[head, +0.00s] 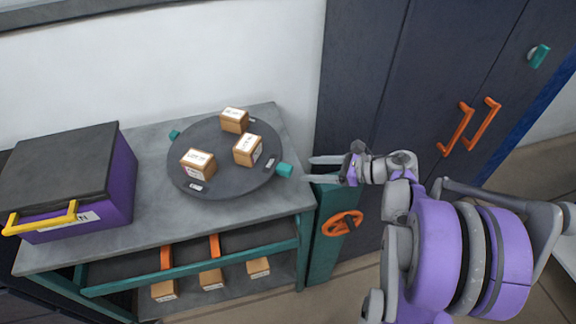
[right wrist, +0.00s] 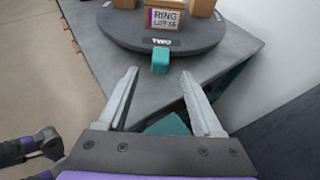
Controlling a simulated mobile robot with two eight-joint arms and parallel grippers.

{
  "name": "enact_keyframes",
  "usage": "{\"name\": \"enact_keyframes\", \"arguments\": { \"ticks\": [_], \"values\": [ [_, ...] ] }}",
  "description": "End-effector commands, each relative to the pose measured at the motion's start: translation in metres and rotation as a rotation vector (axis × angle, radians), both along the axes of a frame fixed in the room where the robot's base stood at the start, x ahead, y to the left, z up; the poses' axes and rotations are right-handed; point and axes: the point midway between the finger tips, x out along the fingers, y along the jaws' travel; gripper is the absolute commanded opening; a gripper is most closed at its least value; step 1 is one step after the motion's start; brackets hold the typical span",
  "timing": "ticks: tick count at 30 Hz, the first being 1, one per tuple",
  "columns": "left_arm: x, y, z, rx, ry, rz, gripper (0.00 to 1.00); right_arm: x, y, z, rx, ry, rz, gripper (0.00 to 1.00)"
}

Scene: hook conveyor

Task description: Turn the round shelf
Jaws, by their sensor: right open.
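The round shelf (head: 222,178) is a dark grey disc on the grey table. Three small labelled boxes stand on it: one at the back (head: 234,120), one at the right (head: 247,150) and one at the front left (head: 198,163). A teal knob (head: 284,170) sticks out from its right rim, and another teal knob (head: 174,134) from its far left rim. My right gripper (head: 312,170) is open and empty just right of the near knob. In the right wrist view, that knob (right wrist: 160,60) lies ahead, between and beyond the fingertips. My left gripper is not in the head view.
A purple case (head: 120,190) with a dark lid and yellow handle stands at the table's left. Below the tabletop (head: 150,215) are several boxes and orange strips. A dark cabinet (head: 400,90) with orange handles and an orange handwheel (head: 342,223) are at the right.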

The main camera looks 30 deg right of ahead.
Motion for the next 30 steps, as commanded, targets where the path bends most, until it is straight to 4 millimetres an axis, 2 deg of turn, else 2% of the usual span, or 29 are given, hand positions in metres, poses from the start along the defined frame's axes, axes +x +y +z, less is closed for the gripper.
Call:
{"name": "enact_keyframes", "arguments": {
  "ticks": [6,12,24,25,30],
  "values": [
    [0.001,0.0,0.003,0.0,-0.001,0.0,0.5,0.032,0.027,-0.016,0.001,0.0,0.004,0.68],
    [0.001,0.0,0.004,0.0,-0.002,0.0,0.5,0.051,0.042,-0.027,0.001,0.001,0.001,0.68],
    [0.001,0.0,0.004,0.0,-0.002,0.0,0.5,0.058,0.047,-0.03,0.002,0.0,-0.002,0.68],
    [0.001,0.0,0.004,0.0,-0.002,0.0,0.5,0.058,0.047,-0.03,0.002,0.0,-0.002,0.66],
    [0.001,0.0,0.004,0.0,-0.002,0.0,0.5,0.058,0.047,-0.03,0.002,0.0,-0.002,0.35]
  ]
}}
